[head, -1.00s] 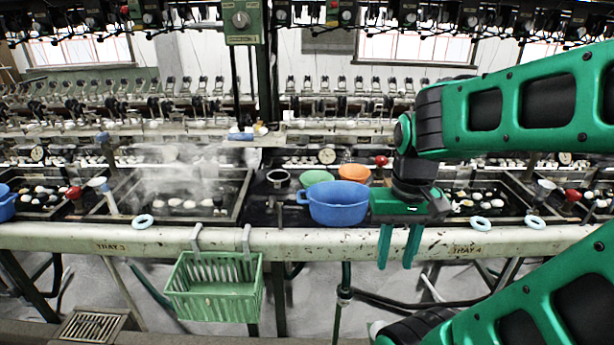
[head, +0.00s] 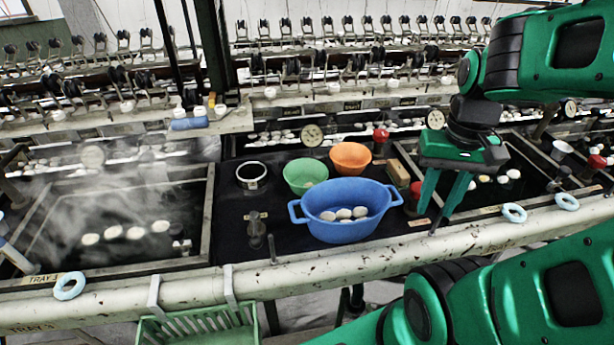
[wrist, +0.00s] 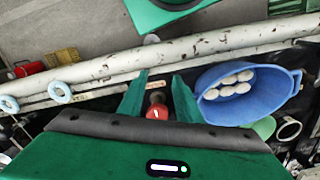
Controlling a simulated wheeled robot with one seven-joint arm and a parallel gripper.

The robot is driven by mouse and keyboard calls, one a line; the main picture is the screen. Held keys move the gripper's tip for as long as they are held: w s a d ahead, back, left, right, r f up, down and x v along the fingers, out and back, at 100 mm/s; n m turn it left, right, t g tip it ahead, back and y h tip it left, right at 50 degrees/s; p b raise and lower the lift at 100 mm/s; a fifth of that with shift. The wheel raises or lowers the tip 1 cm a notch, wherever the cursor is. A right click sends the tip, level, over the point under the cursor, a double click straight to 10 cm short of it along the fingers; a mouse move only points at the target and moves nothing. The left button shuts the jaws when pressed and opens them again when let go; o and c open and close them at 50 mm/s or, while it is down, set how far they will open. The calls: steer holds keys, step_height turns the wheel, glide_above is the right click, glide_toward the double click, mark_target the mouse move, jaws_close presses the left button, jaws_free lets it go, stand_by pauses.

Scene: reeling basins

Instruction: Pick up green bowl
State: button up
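The green bowl (head: 306,175) stands on the dark bench behind the blue two-handled basin (head: 345,222), left of the orange bowl (head: 350,157). In the wrist view only part of the green bowl (wrist: 264,127) shows, beyond the blue basin (wrist: 240,104). My gripper (head: 442,215) points down to the right of the blue basin, above the bench's front edge. Its two green fingers are apart with nothing between them. In the wrist view the open fingers (wrist: 159,95) stand left of the blue basin, with a red knob (wrist: 157,112) below them.
The blue basin holds several white cocoons and stands in front of the green bowl. A metal ring cup (head: 251,176) is left of the bowl. A brown block (head: 398,173) stands right of the orange bowl. A steaming tray lies left. A pale pipe (head: 310,268) runs along the front.

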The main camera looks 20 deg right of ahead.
steer(key=o, duration=0.4)
steer(key=shift+w, duration=0.1)
steer(key=o, duration=1)
steer(key=shift+w+a+r+n, duration=0.1)
steer(key=shift+w+r+n, duration=0.25)
steer(key=shift+r+n, duration=0.45)
steer(key=o, duration=0.4)
steer(key=w+n, duration=0.2)
steer(key=shift+w+a, duration=0.15)
steer(key=shift+w, duration=0.25)
steer(key=shift+c, duration=0.2)
steer(key=n+y, duration=0.1)
steer(key=n, duration=2)
glide_above(306, 173)
steer(key=s+a, duration=0.1)
steer(key=s, duration=0.2)
step_height(306, 173, down, 3)
steer(key=shift+s+a+f, duration=0.1)
steer(key=shift+a+f, duration=0.05)
steer(key=shift+f, duration=1.5)
steer(key=shift+s+a+f, duration=0.1)
steer(key=shift+f, duration=1.55)
